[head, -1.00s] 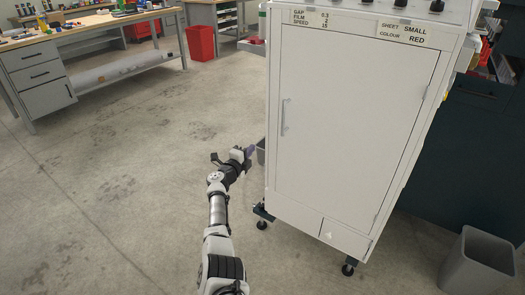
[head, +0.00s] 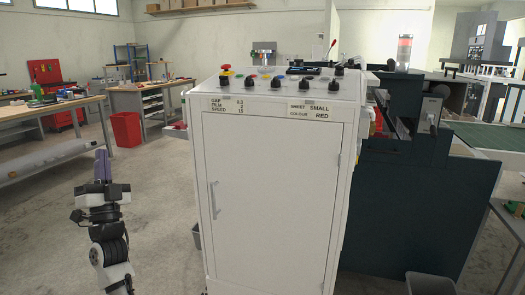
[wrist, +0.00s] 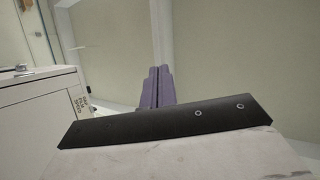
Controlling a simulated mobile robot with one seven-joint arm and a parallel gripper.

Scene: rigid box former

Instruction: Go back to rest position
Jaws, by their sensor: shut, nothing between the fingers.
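My gripper (head: 102,167) is at the lower left of the head view, pointing up, left of the white control cabinet and apart from it. Its purple fingers are together with nothing between them. In the wrist view the purple fingers (wrist: 157,88) show side by side beyond a dark plate, also shut and empty. My arm rises from the bottom edge below the gripper.
The white cabinet (head: 270,190) carries knobs and a red emergency button (head: 226,69) on top. A dark machine body (head: 415,200) adjoins it on the right. A workbench (head: 50,112) and red bin (head: 126,129) stand behind left. Floor around my arm is clear.

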